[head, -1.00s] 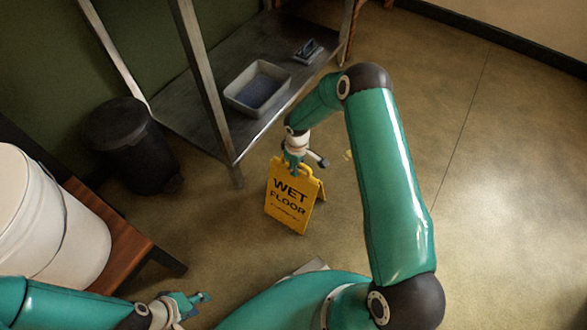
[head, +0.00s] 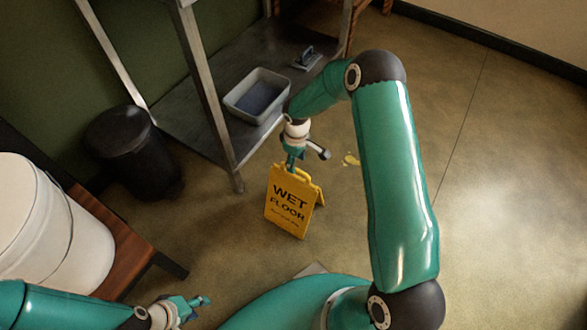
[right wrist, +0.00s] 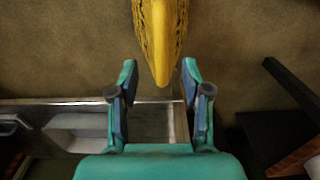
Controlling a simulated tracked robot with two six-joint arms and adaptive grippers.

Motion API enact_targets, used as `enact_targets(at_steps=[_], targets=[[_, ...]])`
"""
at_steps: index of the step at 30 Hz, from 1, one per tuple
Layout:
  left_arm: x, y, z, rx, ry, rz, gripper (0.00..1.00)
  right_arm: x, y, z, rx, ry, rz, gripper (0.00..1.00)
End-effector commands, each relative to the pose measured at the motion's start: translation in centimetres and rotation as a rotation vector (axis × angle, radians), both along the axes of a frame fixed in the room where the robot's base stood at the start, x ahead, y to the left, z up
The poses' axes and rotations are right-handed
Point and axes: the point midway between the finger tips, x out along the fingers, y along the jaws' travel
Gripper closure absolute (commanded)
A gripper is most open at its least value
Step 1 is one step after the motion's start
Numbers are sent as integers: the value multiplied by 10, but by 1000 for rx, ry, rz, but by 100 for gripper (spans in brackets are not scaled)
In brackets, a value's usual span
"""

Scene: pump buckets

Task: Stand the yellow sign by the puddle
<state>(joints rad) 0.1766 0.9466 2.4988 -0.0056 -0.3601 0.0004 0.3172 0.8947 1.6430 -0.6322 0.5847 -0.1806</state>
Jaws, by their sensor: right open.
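The yellow WET FLOOR sign (head: 289,207) stands upright on the floor, its two panels spread like a tent. A small yellowish patch (head: 350,159), perhaps the puddle, lies on the floor up and right of the sign. My right gripper (head: 291,167) is open, just above the sign's top edge. In the right wrist view the sign (right wrist: 160,40) shows from above, its near end reaching between the fingertips of my open right gripper (right wrist: 159,78), with a gap on both sides. My left gripper (head: 198,303) is low at the front left, away from the sign; its opening is unclear.
A metal shelf unit (head: 205,115) stands behind the sign, holding a grey tub (head: 257,95). A black bin (head: 135,150) is to its left. A white bucket (head: 50,225) stands on a wooden bench (head: 125,250). Floor to the right is clear.

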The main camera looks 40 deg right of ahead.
Motion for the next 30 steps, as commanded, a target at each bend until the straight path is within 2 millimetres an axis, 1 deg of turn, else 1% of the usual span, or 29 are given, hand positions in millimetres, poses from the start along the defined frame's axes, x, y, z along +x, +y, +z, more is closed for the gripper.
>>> enact_targets(at_steps=[1,3,6,8,11,14,15,17,18,20,21,23,24,25,27,28,30], targets=[[0,0,5,0,0,0,60,1,0,13,-1,-3,1,52],[0,0,8,0,0,0,60,0,0,23,0,-1,1,52],[0,0,10,0,0,0,60,0,1,33,0,-1,2,52],[0,0,11,0,0,0,60,-1,3,35,7,0,0,52],[0,0,11,0,0,0,60,-12,24,28,53,2,-15,52],[0,0,11,0,0,0,60,-37,68,9,153,6,-67,52],[0,0,11,0,0,0,60,-52,89,2,200,9,-100,52],[0,0,11,0,0,0,60,-76,120,-8,266,14,-168,52],[0,0,11,0,0,0,60,-94,138,-12,302,21,-220,52],[0,0,11,0,0,0,60,-120,160,-17,339,29,-299,52],[0,0,11,0,0,0,60,-137,170,-18,350,33,-349,52],[0,0,11,0,0,0,60,-159,182,-18,370,42,-421,52],[0,0,11,0,0,0,60,-172,187,-18,370,45,-463,52],[0,0,11,0,0,0,60,-180,188,-18,366,45,-489,52],[0,0,11,0,0,0,60,-193,190,-17,358,45,-535,52],[0,0,11,0,0,0,60,-197,197,-17,354,46,-549,52],[0,0,11,0,0,0,60,-202,203,-17,349,45,-564,52]])
